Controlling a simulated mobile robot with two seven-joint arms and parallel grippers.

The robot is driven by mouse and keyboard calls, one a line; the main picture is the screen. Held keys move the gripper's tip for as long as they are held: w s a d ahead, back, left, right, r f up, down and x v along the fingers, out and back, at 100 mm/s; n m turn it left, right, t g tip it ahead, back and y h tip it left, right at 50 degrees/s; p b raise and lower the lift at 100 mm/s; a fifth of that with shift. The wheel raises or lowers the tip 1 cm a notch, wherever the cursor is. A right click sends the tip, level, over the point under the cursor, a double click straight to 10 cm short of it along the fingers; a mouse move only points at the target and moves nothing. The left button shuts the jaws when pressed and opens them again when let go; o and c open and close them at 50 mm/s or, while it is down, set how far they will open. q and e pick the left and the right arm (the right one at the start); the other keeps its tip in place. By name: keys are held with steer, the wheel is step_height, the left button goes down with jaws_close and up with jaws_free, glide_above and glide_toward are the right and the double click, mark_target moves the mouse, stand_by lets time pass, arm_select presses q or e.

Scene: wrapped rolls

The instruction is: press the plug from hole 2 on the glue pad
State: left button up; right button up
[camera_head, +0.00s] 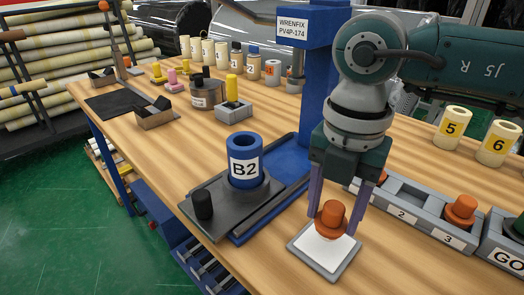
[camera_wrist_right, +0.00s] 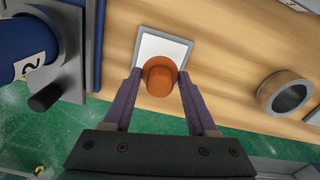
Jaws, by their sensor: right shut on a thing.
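My right gripper (camera_head: 334,214) points down over the glue pad and is shut on an orange plug (camera_head: 331,219). The plug is upright, with a wide lower rim and a narrower top. The glue pad (camera_head: 316,256) is a white square in a grey frame on the table. In the right wrist view the plug (camera_wrist_right: 160,76) sits between the fingertips (camera_wrist_right: 159,78), overlapping the near part of the pad (camera_wrist_right: 163,42). I cannot tell whether the plug's underside touches the pad. Hole 2 of the grey rack (camera_head: 400,214) looks empty. My left gripper is out of view.
Another orange plug (camera_head: 461,210) stands at hole 3. A blue B2 roll (camera_head: 245,160) stands on a dark fixture left of the pad, near a short black post (camera_head: 203,205). A blue column (camera_head: 320,80) rises behind. Yellow rolls 5 (camera_head: 452,129) and 6 (camera_head: 498,144) stand at right.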

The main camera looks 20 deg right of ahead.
mark_target(334, 206)
steer(key=shift+r+p, duration=2)
steer(key=shift+r, duration=0.5)
